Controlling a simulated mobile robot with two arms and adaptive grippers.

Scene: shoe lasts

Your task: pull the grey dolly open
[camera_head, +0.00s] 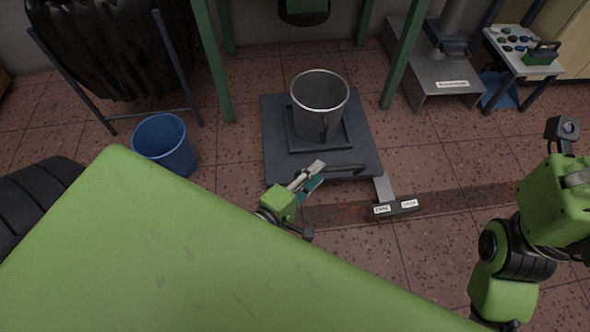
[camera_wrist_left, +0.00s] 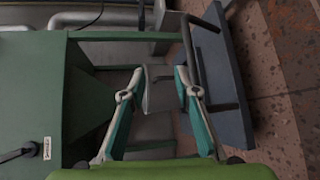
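The grey dolly (camera_head: 365,132) is a low dark platform on the tiled floor, with a grey metal bucket (camera_head: 320,90) on it.
A green-legged frame (camera_head: 405,55) stands over the dolly's far part. A blue bucket (camera_head: 165,145) stands at the left. Floor in front of the dolly is partly clear.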

